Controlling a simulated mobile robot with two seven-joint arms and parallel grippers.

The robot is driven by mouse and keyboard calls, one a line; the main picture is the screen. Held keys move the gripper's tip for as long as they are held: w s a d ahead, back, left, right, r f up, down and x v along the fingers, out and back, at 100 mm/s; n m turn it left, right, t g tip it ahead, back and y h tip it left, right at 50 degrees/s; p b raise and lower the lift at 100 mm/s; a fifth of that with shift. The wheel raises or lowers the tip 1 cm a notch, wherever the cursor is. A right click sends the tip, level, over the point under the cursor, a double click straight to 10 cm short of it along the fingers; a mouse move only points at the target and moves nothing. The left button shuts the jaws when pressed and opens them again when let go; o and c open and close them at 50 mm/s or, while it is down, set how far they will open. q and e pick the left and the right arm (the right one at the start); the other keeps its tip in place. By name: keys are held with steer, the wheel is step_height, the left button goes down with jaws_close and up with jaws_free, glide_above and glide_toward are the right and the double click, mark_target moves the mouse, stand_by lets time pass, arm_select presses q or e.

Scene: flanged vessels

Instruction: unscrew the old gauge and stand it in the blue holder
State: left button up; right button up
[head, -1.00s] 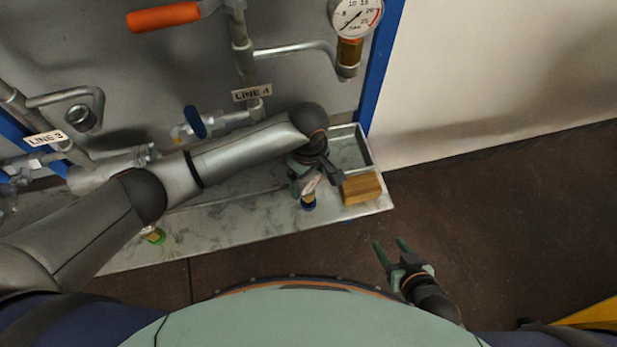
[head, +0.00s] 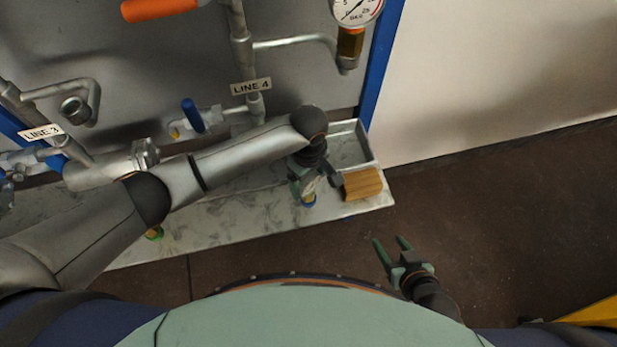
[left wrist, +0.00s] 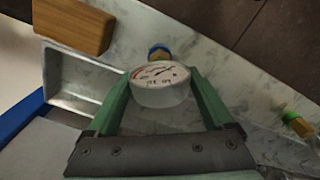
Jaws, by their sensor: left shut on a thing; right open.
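My left gripper (head: 315,185) is shut on a round white-faced gauge (left wrist: 160,83), above the marble-patterned shelf. In the head view the gauge (head: 311,187) is partly hidden by the gripper. The blue holder (head: 309,203) shows just below the gauge in the head view. In the left wrist view the blue holder (left wrist: 158,48) shows right behind the gauge's rim. My right gripper (head: 391,251) is open and empty, away from the shelf.
A wooden block (head: 362,184) and a metal tray (head: 352,148) are close beside the left gripper. Another gauge (head: 357,8) is mounted above. A bare pipe fitting (head: 75,109) is near LINE 3.

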arm_select(q)
steer(key=o, duration=1.5)
steer(key=shift+c, duration=0.2)
steer(key=shift+r, duration=0.1)
step_height(320, 180, up, 12)
steer(key=shift+r+p, duration=0.2)
steer(key=shift+p, duration=0.3)
steer(key=shift+s, duration=0.15)
